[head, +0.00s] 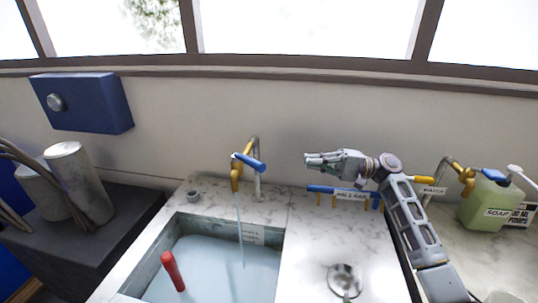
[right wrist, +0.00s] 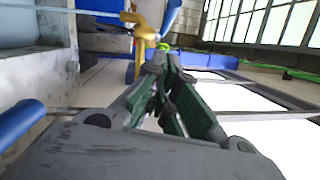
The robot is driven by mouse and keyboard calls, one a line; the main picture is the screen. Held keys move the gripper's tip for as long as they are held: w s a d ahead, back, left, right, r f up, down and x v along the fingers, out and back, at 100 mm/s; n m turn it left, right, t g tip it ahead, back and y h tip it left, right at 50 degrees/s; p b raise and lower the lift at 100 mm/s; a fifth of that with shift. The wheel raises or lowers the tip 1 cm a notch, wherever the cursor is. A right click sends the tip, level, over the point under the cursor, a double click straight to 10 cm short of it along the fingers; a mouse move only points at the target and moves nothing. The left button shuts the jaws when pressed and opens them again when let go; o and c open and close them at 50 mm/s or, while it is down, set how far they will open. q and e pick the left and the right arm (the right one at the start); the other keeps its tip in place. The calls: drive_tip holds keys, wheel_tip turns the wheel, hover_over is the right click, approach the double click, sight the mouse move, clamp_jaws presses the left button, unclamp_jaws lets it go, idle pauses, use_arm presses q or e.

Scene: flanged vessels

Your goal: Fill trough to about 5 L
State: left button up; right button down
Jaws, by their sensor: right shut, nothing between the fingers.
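The trough (head: 166,238) is a stone basin set in the marble counter, holding pale bluish water (head: 205,270). A brass tap (head: 236,178) with a blue lever (head: 249,161) stands behind it, and a thin stream of water runs from its spout into the trough. A red upright handle (head: 173,271) sticks out of the water at the left. My right gripper (head: 310,160) is shut and empty, to the right of the tap and apart from it. In the right wrist view, the tap (right wrist: 147,32) shows beyond the fingertips. My left gripper is not in view.
A blue rail with yellow pegs (head: 335,190) is on the wall below my right gripper. A second brass tap (head: 466,178) and a green soap jug (head: 488,206) stand at the right. A round metal drain (head: 344,279) is in the counter. Grey cylinders (head: 78,180) stand at the left.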

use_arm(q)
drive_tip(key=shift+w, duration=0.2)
use_arm(e)
drive_tip(key=shift+r, duration=0.15)
drive_tip(key=shift+w+a, duration=0.1)
drive_tip(key=shift+w, duration=0.05)
drive_tip(key=p, duration=0.4)
approach(249, 161)
drive_tip(key=w+a, duration=0.4)
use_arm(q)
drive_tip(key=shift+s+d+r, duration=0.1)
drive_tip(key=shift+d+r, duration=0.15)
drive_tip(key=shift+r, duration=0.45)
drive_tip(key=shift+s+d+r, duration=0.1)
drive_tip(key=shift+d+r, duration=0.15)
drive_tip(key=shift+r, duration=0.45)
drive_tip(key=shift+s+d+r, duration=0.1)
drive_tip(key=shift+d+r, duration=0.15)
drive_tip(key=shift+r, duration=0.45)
use_arm(e)
drive_tip(key=shift+s+a+f, duration=0.25)
drive_tip(key=shift+s+a, duration=0.2)
drive_tip(key=shift+a, duration=0.05)
